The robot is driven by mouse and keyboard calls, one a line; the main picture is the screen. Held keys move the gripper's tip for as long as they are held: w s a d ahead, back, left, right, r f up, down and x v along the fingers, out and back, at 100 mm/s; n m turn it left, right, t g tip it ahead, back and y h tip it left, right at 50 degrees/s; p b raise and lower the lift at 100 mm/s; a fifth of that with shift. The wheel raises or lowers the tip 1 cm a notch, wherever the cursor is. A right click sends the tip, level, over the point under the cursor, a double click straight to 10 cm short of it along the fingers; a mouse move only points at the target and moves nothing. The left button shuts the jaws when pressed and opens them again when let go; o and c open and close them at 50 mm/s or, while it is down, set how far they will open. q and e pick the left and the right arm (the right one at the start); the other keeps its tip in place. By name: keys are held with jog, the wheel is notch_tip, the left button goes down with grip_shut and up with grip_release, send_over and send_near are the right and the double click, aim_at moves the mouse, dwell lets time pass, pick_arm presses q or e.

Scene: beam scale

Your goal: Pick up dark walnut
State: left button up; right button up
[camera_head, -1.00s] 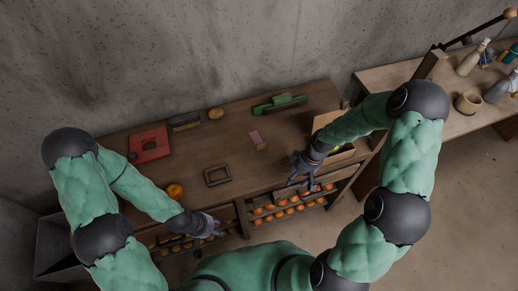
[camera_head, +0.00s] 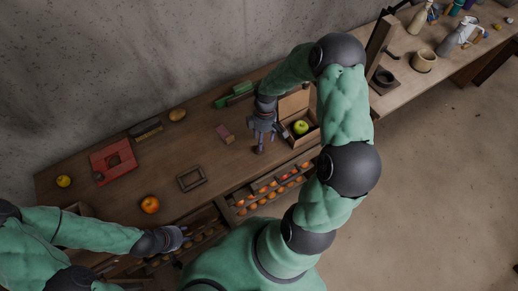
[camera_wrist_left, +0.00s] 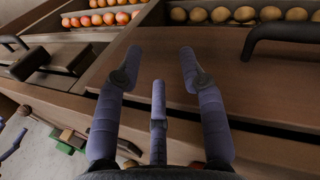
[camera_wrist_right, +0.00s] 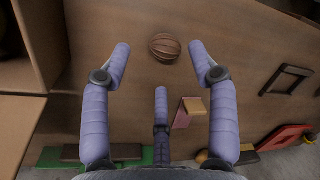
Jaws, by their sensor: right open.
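The dark walnut, a round brown ridged ball (camera_wrist_right: 165,47), lies on the brown tabletop in the right wrist view. It is just beyond and between the spread fingertips of my right gripper (camera_wrist_right: 158,58), not held. In the head view my right gripper (camera_head: 263,138) hangs over the right part of the table, beside the open box; I cannot make out the walnut clearly there. My left gripper (camera_head: 184,238) is at the table's front edge by the drawers. Its fingers (camera_wrist_left: 160,62) are spread and empty in the left wrist view.
An open wooden box (camera_head: 302,137) with a green apple (camera_head: 300,127) stands right of my right gripper. A pinkish block (camera_head: 225,133), a dark frame (camera_head: 192,178), a red square piece (camera_head: 114,160) and an orange fruit (camera_head: 150,204) lie leftward. Drawers of fruit are in front.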

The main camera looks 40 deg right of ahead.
jog(key=shift+a+f, duration=0.25)
jog(key=shift+f, duration=0.6)
jog(key=shift+a+f, duration=0.2)
jog(key=shift+f, duration=0.65)
jog(key=shift+a+f, duration=0.25)
jog(key=shift+f, duration=0.6)
jog(key=c, duration=0.9)
